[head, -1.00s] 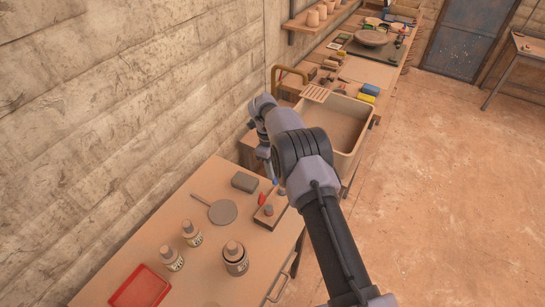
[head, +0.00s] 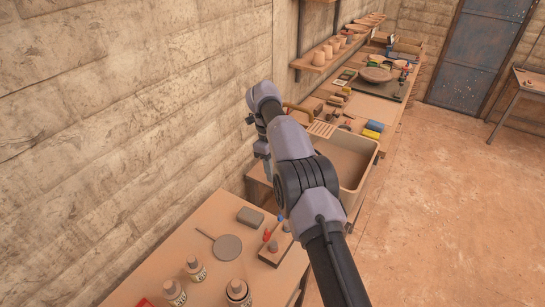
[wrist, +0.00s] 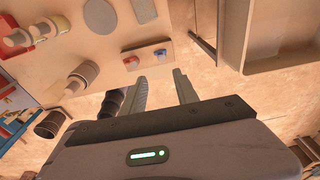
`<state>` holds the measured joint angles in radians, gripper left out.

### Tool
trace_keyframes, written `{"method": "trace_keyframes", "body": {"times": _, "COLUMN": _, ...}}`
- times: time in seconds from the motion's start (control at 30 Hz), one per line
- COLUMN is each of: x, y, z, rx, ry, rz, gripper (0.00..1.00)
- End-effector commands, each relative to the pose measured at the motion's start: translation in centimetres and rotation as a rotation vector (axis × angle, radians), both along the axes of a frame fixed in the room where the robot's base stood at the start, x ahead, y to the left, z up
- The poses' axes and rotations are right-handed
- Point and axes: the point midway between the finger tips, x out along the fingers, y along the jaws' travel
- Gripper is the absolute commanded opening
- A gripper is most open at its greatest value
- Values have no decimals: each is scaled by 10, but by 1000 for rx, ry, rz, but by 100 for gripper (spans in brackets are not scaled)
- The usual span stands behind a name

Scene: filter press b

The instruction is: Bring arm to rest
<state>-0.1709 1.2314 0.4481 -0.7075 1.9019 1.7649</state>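My arm reaches up across the middle of the head view, over the gap between the near table and the sink. My gripper (wrist: 158,88) shows in the wrist view with its two fingers apart and nothing between them. The gripper is above the near table's edge and touches nothing that I can see. In the head view the fingers are mostly hidden behind the arm.
The near table (head: 190,247) carries a round paddle (head: 227,247), a grey block (head: 250,217), a board with red and blue knobs (head: 275,249) and several bottles. A sink (head: 365,180) and long bench stand beyond. The floor (head: 450,220) at right is clear.

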Motion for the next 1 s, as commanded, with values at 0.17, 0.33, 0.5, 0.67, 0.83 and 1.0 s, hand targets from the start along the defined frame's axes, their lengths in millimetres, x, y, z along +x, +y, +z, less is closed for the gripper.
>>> {"method": "trace_keyframes", "body": {"times": 0.17, "x": 0, "y": -2, "z": 7, "rx": 10, "ry": -9, "rz": 41, "gripper": 36}}
{"method": "trace_keyframes", "body": {"times": 0.33, "x": -35, "y": -18, "z": 64, "rx": 83, "ry": -82, "rz": 426, "gripper": 36}}
{"method": "trace_keyframes", "body": {"times": 0.5, "x": -140, "y": -35, "z": 101, "rx": 107, "ry": -216, "rz": 929, "gripper": 36}}
{"method": "trace_keyframes", "body": {"times": 0.67, "x": -267, "y": -44, "z": 70, "rx": 29, "ry": -357, "rz": 1360, "gripper": 36}}
{"method": "trace_keyframes", "body": {"times": 0.83, "x": -364, "y": -45, "z": -2, "rx": -114, "ry": -454, "rz": 1681, "gripper": 36}}
{"method": "trace_keyframes", "body": {"times": 1.0, "x": -396, "y": -45, "z": -36, "rx": -193, "ry": -480, "rz": 1804, "gripper": 36}}
